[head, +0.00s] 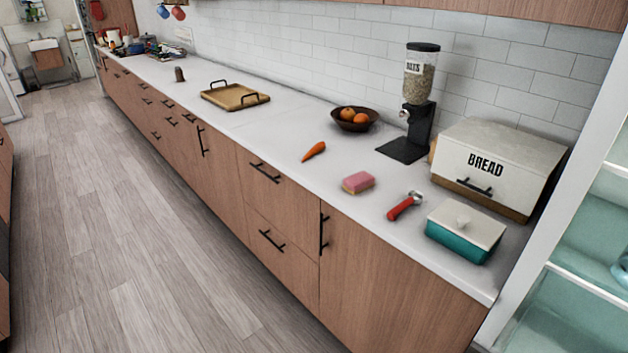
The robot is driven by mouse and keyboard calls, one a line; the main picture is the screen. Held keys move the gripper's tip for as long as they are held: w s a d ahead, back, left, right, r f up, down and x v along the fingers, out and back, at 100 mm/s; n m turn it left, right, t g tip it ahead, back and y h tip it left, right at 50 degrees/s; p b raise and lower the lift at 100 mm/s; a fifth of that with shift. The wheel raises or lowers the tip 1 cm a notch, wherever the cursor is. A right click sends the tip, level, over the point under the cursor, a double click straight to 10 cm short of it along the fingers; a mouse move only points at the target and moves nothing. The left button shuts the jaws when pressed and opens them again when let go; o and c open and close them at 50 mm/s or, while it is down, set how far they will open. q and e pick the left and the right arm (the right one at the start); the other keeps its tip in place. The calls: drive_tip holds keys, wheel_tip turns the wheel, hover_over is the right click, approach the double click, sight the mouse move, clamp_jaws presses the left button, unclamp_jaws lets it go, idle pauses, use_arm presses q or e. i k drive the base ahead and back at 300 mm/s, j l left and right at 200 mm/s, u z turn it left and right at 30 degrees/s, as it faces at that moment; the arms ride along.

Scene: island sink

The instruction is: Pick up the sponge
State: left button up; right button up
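A pink sponge with a yellowish lower layer (358,182) lies flat on the white countertop (300,178), not far from its front edge. It lies between a carrot (314,151) and a red-handled kitchen tool (404,206), apart from both. Neither of my grippers shows in the head view.
A teal butter dish with a white lid (465,232), a bread box (497,167), a grain dispenser (411,112) and a bowl of oranges (354,118) stand around it. A wooden tray (235,97) lies further left. Wooden drawers front the counter; the floor (130,220) is clear.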

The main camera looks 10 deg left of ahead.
sight(362, 181)
drive_tip(key=i+j+z, duration=0.25)
drive_tip(key=i+j, duration=0.25)
drive_tip(key=j, duration=0.15)
drive_tip(key=i+j+z, duration=0.15)
drive_tip(key=j, duration=0.25)
drive_tip(key=i+j+z, duration=0.1)
drive_tip(key=i+j, duration=0.15)
drive_tip(key=j, duration=0.1)
